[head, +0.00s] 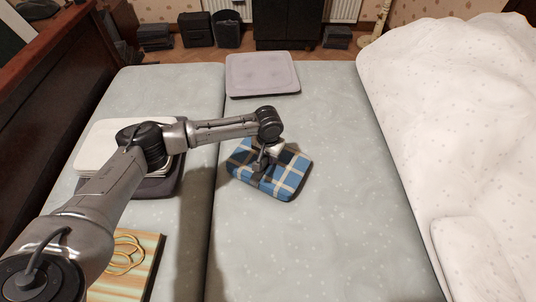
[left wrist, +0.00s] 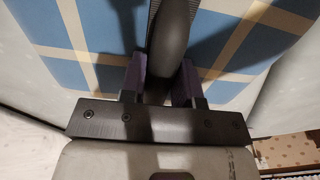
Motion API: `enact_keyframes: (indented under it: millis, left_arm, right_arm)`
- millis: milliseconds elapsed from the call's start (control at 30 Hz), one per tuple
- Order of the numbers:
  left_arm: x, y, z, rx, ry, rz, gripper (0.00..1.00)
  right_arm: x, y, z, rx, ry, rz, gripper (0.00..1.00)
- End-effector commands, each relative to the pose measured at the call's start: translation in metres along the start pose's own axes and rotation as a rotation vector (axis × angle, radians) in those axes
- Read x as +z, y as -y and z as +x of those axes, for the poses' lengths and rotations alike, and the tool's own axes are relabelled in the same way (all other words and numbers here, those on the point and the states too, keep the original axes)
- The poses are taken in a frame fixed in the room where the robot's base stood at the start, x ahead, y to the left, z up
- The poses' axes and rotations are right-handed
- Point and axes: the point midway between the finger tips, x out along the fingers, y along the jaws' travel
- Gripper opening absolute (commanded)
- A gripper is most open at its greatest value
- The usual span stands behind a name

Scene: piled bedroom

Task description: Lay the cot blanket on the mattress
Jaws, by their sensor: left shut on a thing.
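The cot blanket (head: 287,182) is a folded blue, brown and cream plaid square over the right grey mattress (head: 330,240), just right of the seam. I cannot tell whether it rests on the mattress or hangs a little above it. My left gripper (head: 262,161) is at the blanket's upper middle, pointing down. The right gripper is out of view.
A grey cushion (head: 262,74) lies at the far end. White and dark folded items (head: 100,145) and a striped board with yellow bands (head: 140,262) lie on the left mattress. A white quilt (head: 450,100) covers the right side. Bare mattress surrounds the blanket.

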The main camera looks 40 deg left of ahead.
Motion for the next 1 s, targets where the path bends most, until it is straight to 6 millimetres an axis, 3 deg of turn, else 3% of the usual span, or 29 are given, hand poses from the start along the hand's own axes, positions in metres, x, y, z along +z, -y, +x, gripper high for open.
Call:
enact_keyframes:
  millis: [1000]
  left_arm:
    - [-0.0002,-0.0001,0.0058,0.001,-0.001,0.0,0.0]
  right_arm:
    - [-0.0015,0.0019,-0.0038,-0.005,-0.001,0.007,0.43]
